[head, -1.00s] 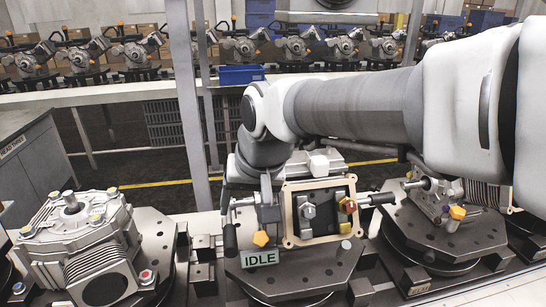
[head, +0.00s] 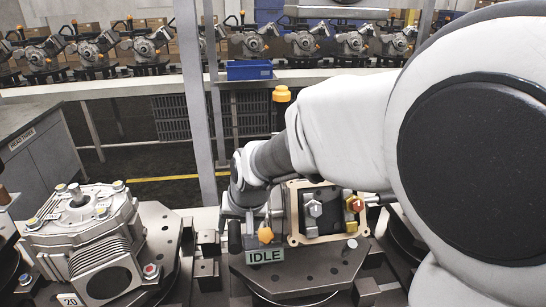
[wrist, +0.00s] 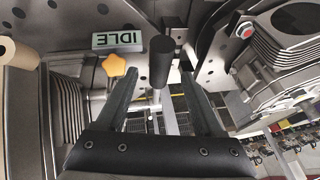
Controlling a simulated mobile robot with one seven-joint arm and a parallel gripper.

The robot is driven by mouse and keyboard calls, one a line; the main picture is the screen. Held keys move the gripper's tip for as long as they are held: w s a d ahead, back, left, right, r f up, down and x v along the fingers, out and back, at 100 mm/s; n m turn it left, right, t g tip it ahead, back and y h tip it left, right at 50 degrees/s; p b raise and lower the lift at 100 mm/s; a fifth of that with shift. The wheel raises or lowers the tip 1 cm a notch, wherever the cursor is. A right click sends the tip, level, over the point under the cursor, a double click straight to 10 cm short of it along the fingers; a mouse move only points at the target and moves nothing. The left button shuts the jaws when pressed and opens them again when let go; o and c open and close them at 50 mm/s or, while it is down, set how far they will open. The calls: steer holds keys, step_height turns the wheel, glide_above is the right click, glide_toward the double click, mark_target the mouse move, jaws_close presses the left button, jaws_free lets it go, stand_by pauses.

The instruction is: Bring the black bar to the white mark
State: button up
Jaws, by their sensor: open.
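The black bar (wrist: 160,60) is a short dark cylinder seen in the wrist view between the tips of my open gripper (wrist: 158,80). A gap shows on each side of it, and no finger visibly grips it. In the head view the black bar (head: 234,237) hangs at the left side of the clamping fixture, left of the IDLE sign (head: 265,255). My wrist is just above it there, and the fingers are hard to make out. I cannot pick out a white mark in either view.
A yellow knob (wrist: 114,65) sits close to the left finger in the wrist view. A framed part (head: 320,210) stands on the fixture plate beside the bar. A grey gear housing (head: 85,235) stands at the left, with a similar casting (wrist: 285,45) right in the wrist view.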

mark_target(236, 233)
steer(key=shift+x, duration=1.85)
steer(key=shift+c, duration=0.2)
jaws_close()
